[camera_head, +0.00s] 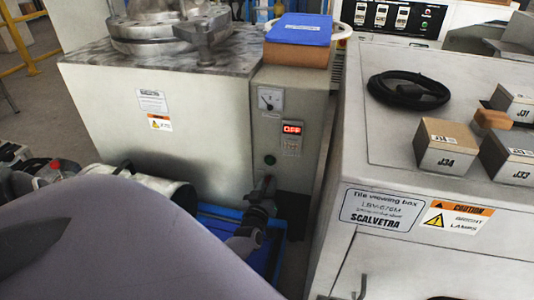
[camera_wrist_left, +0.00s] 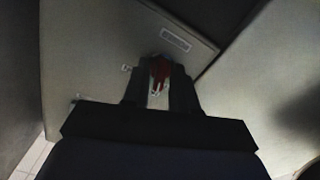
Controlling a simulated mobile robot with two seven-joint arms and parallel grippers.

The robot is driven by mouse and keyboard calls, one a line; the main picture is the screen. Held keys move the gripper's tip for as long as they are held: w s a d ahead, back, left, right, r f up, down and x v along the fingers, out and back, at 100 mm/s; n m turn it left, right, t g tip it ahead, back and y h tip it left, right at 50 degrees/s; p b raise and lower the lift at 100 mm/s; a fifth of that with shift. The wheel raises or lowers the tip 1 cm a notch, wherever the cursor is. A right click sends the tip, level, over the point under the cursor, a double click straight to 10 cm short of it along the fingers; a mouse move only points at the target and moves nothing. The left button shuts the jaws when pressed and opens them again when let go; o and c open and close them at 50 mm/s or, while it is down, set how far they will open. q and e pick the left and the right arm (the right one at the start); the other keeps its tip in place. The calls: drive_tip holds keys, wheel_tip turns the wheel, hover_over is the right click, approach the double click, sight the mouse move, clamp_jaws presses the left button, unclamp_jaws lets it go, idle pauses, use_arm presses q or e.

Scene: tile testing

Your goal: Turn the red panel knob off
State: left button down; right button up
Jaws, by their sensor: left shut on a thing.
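The red panel knob (camera_wrist_left: 158,72) shows in the left wrist view between the two fingers of my left gripper (camera_wrist_left: 157,88). The fingers are shut on it, one on each side. In the head view my left gripper (camera_head: 266,184) is at the lower front of the grey control panel (camera_head: 297,165), and it hides the knob there. The panel's small red display (camera_head: 292,128) appears to read OFF. The knob's exact angle is too dark to tell. My right gripper is in neither view.
A blue tray (camera_head: 222,212) lies low beneath my left gripper. The tile viewing box (camera_head: 375,145) stands close on the right, with a coiled black cable (camera_head: 408,90) and labelled blocks (camera_head: 446,148) on top. A large steel-topped cabinet (camera_head: 200,100) adjoins the panel on the left.

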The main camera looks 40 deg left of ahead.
use_arm(q)
drive_tip(key=shift+n, duration=1)
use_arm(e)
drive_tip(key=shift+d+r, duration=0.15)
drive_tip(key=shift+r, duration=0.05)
use_arm(q)
drive_tip(key=c, duration=1.2)
unclamp_jaws()
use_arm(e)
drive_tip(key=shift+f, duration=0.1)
use_arm(q)
drive_tip(key=shift+s, duration=0.1)
